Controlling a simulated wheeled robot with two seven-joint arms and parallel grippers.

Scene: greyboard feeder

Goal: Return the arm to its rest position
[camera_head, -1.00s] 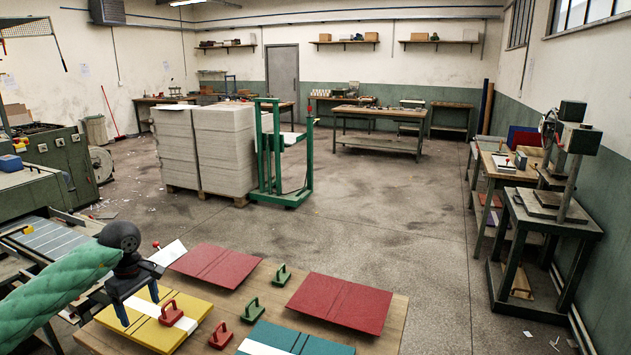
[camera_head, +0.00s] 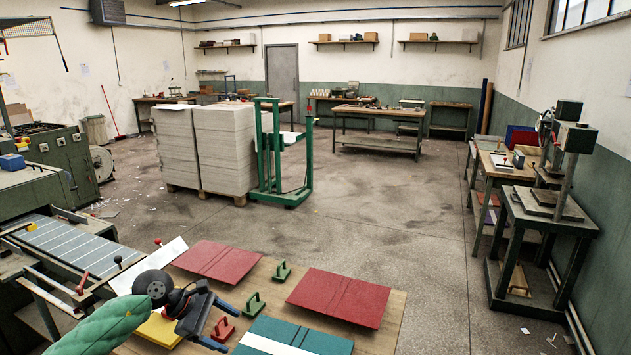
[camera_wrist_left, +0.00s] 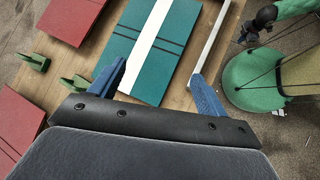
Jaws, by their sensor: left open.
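My left gripper (camera_head: 222,326) is open and empty. In the head view it hangs over the front left of the wooden table (camera_head: 388,335), in front of the yellow cover (camera_head: 160,328), which it partly hides. Its blue fingers point right. In the left wrist view the spread fingers (camera_wrist_left: 158,70) have the teal cover (camera_wrist_left: 178,62) with its white strip below and beyond them, with nothing between them. A dark part at the end of a green sleeve, seemingly my right arm (camera_wrist_left: 258,22), shows at the upper right there; its jaws cannot be made out.
Red covers (camera_head: 215,262) (camera_head: 340,299) lie on the table. Green handled blocks (camera_head: 282,271) (camera_head: 253,304) and a red one (camera_head: 222,330) stand between the covers. A feeder with a striped bed (camera_head: 65,247) is at the left. Open floor lies beyond the table.

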